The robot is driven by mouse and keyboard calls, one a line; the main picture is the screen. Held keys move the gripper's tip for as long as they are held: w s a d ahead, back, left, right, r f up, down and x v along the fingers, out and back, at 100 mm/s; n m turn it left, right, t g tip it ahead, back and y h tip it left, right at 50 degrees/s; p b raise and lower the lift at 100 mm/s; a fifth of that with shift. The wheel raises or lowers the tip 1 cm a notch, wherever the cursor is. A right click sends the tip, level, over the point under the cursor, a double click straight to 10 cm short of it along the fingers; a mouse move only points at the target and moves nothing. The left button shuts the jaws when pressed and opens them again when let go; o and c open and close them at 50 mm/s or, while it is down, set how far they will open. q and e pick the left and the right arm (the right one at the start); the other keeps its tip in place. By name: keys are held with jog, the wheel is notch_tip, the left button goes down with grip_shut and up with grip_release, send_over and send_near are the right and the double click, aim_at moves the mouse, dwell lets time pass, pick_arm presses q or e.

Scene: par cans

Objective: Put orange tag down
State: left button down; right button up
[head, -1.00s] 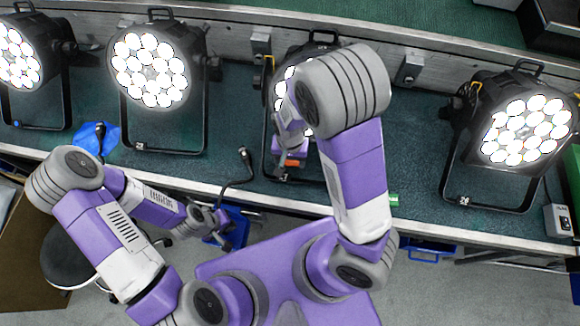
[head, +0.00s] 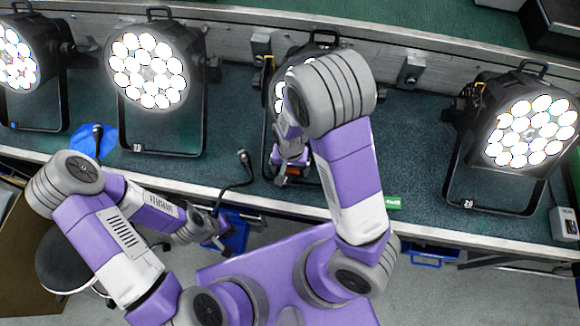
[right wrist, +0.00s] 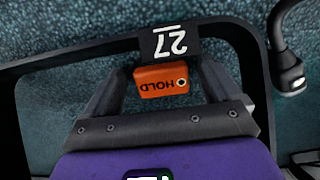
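The orange tag (right wrist: 161,82), marked HOLD, lies between the two fingers of my right gripper (right wrist: 162,80) in the right wrist view. Narrow gaps show between the tag and the fingers, so the gripper looks open around it. The tag is right beside the black label with 27 (right wrist: 170,44) on a lamp's frame. In the head view the tag (head: 292,171) shows small and dark below my right gripper (head: 287,155), at the third lamp's foot. My left gripper (head: 218,234) is low in front of the bench; its fingers are too small to judge.
Several lit par cans stand in a row on the bench, among them one left of centre (head: 149,70) and one at right (head: 528,122). A black cable (head: 240,175) lies left of my right gripper. A blue cloth (head: 84,141) lies further left.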

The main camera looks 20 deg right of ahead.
aim_at(290, 171)
notch_tip(290, 171, up, 12)
jog(key=p, duration=0.5)
jog(key=shift+r+p, duration=0.2)
jog(key=shift+p, duration=0.15)
